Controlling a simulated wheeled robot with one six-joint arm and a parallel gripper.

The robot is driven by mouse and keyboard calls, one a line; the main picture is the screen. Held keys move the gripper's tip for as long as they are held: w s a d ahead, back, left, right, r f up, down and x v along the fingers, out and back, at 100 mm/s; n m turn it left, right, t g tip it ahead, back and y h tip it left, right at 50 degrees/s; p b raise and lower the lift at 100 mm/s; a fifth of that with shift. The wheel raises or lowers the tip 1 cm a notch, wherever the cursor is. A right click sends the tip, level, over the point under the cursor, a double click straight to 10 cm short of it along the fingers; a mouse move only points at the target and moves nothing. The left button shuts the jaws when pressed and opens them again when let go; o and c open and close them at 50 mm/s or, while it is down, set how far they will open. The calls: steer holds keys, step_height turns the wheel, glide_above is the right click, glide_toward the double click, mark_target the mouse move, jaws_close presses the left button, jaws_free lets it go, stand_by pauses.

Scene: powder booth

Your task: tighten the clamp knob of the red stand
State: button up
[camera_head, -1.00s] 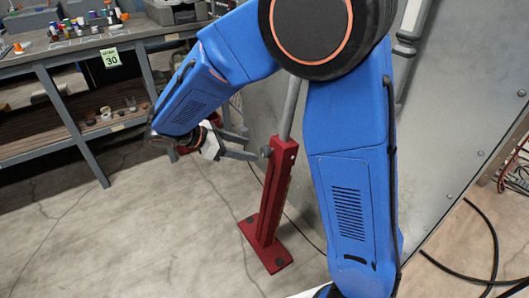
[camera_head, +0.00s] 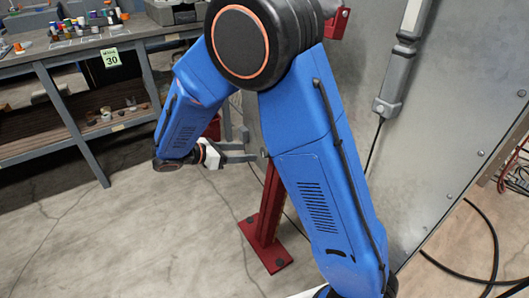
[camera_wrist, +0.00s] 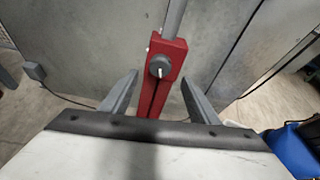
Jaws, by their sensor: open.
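The red stand (camera_head: 269,215) stands upright on the floor on a flat red base, in front of a grey metal panel. My arm hides its upper part in the head view. In the wrist view the red stand (camera_wrist: 172,68) shows a dark round clamp knob (camera_wrist: 160,66) with a pale mark on its face. A grey rod (camera_wrist: 175,18) rises from the stand's top. My gripper (camera_head: 247,147) is open, its fingers pointing at the stand. In the wrist view the knob is ahead of and between the fingertips of my gripper (camera_wrist: 160,80), apart from both.
A grey workbench (camera_head: 75,50) with small coloured items and a "30" tag stands at the back left. The metal panel (camera_head: 430,150) is close behind the stand. Black cables (camera_head: 480,275) lie on the floor at right. Floor to the left is clear.

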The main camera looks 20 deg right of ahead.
mark_target(263, 151)
steer(key=x, duration=0.9)
steer(key=shift+w+d+f, duration=0.15)
steer(key=shift+d, duration=0.15)
steer(key=c, duration=1)
steer(key=shift+c, duration=0.2)
